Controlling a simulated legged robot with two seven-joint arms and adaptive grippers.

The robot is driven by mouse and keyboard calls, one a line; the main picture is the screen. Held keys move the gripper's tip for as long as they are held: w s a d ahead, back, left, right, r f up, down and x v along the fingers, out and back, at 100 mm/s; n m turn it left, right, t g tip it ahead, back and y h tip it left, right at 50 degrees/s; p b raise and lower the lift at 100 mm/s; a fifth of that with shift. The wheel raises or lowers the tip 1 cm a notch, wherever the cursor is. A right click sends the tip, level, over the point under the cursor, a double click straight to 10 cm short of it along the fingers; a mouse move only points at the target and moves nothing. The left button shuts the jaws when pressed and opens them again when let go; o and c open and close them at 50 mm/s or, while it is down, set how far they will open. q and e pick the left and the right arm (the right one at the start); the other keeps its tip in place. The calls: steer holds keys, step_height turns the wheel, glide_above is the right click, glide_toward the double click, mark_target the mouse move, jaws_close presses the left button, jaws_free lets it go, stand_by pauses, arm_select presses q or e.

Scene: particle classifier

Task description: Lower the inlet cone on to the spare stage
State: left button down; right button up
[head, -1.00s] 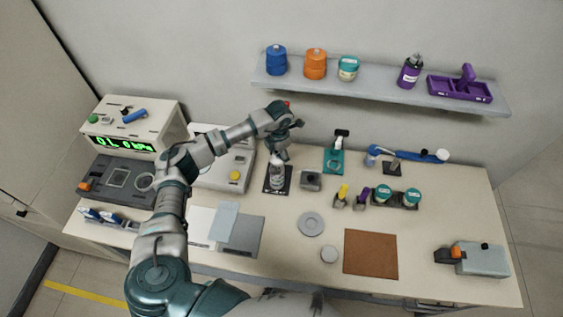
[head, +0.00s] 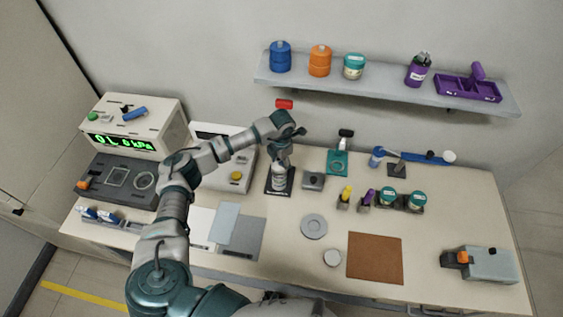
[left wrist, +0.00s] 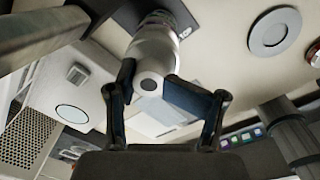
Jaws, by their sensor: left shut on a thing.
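My left gripper (head: 281,157) is at the top of a grey cylindrical stack (head: 279,180) that stands upright on a dark mat. In the left wrist view my left gripper (left wrist: 158,90) has its two dark fingers on either side of a silvery tapered part with a small dark hole, which looks like the inlet cone (left wrist: 149,62). The cone still sits in line with the banded stack; I cannot tell whether they touch. A flat grey disc with a ring (head: 313,226), perhaps the spare stage, lies on the bench to the right and nearer. My right gripper is not in view.
A small grey block (head: 313,181) stands close right of the stack. Yellow and purple small items and teal-lidded jars (head: 388,197) stand farther right. A shelf (head: 400,95) overhangs the back.

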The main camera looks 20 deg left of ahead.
arm_select(q)
steer(key=shift+a, duration=0.35)
steer(key=shift+d, duration=0.1)
steer(key=shift+d+r, duration=0.1)
steer(key=shift+d, duration=0.05)
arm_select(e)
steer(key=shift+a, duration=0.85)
arm_select(q)
steer(key=shift+d, duration=0.2)
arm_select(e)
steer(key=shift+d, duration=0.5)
arm_select(q)
steer(key=shift+a, duration=0.15)
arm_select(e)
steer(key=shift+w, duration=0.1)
arm_select(q)
steer(key=shift+f, duration=0.2)
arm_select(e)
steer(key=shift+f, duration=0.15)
arm_select(q)
steer(key=shift+f+b, duration=0.25)
steer(key=shift+b, duration=0.1)
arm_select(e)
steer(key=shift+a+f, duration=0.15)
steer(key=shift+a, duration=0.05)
arm_select(q)
steer(key=shift+c, duration=1)
jaws_free()
